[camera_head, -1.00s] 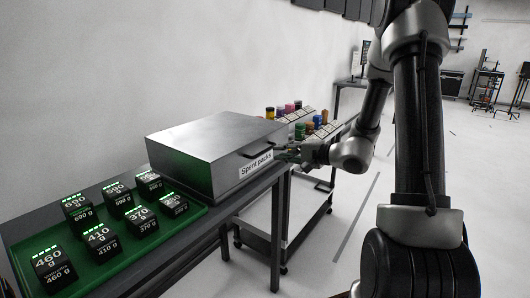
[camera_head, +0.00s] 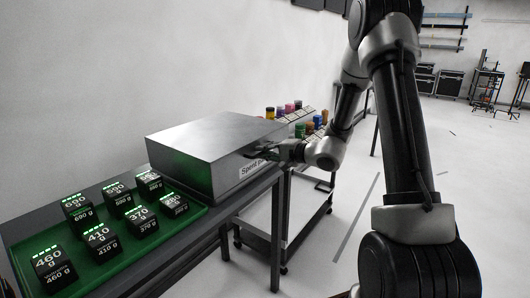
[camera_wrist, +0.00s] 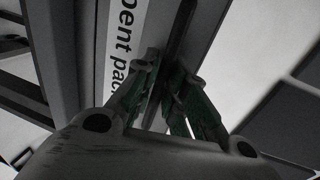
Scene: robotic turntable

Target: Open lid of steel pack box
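The steel pack box (camera_head: 205,140), a grey metal box marked "Spent packs", stands on the far end of the dark table with its lid down. My gripper (camera_head: 279,154) is at the box's front right face, at the label and the dark handle (camera_head: 255,153). In the wrist view the handle (camera_wrist: 183,28) runs as a dark bar between the two fingers of my gripper (camera_wrist: 169,68). The fingers are close on either side of it. I cannot tell whether they touch it. Part of the label (camera_wrist: 125,45) shows to the left.
A green tray (camera_head: 110,263) with several black weight-marked packs lies on the table in front of the box. A wheeled cart (camera_head: 290,225) stands to the right, below my forearm. Colourful jars (camera_head: 303,130) stand behind the box. Open floor (camera_head: 450,170) lies at right.

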